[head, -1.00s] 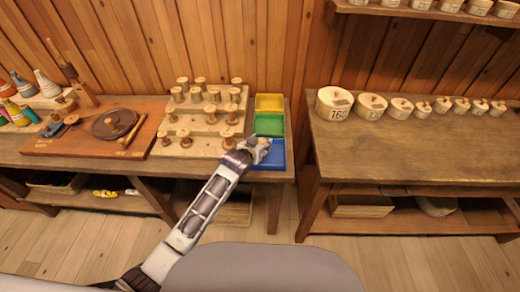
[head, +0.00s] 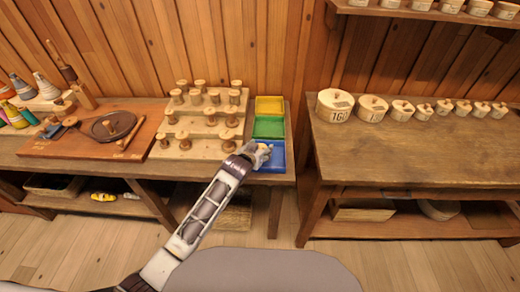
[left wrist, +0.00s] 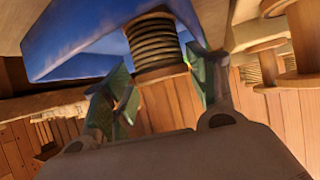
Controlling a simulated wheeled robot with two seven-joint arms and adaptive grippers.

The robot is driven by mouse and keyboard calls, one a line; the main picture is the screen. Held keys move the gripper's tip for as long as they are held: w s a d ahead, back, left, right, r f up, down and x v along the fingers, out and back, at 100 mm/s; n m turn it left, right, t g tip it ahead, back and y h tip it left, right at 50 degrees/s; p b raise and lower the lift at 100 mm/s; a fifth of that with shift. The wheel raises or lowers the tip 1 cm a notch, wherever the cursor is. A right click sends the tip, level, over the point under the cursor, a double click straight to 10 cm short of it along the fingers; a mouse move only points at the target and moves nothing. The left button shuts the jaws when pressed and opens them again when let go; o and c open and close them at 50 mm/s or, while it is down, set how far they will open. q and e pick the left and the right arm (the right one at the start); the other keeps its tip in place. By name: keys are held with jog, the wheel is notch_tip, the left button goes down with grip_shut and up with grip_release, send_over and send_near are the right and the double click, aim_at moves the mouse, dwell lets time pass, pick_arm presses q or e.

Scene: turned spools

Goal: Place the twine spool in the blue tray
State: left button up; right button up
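The twine spool (left wrist: 154,42) is wound with dark cord between pale wooden flanges. In the left wrist view it sits between the two green-padded fingers of my left gripper (left wrist: 158,72), which close against its sides. The blue tray (left wrist: 75,35) is right behind it there. In the head view my left gripper (head: 260,150) is over the blue tray (head: 274,164), at the front of the row of trays, and partly hides it. The spool is mostly hidden by the gripper there. I cannot tell whether it touches the tray floor. My right gripper is not in view.
A green tray (head: 269,127) and a yellow tray (head: 269,104) lie behind the blue one. A stepped wooden rack (head: 200,150) with several spools stands close to the left. A wooden bench (head: 420,150) with round boxes is on the right, across a gap.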

aim_at(261, 148)
pick_arm(q)
jog(key=shift+o, duration=0.6)
jog(key=shift+r, duration=0.15)
jog(key=shift+v, duration=2.2)
jog(key=v, duration=0.7)
jog(key=shift+s+p, duration=0.2)
jog(key=shift+p, duration=0.15)
jog(key=shift+a+r, duration=0.1)
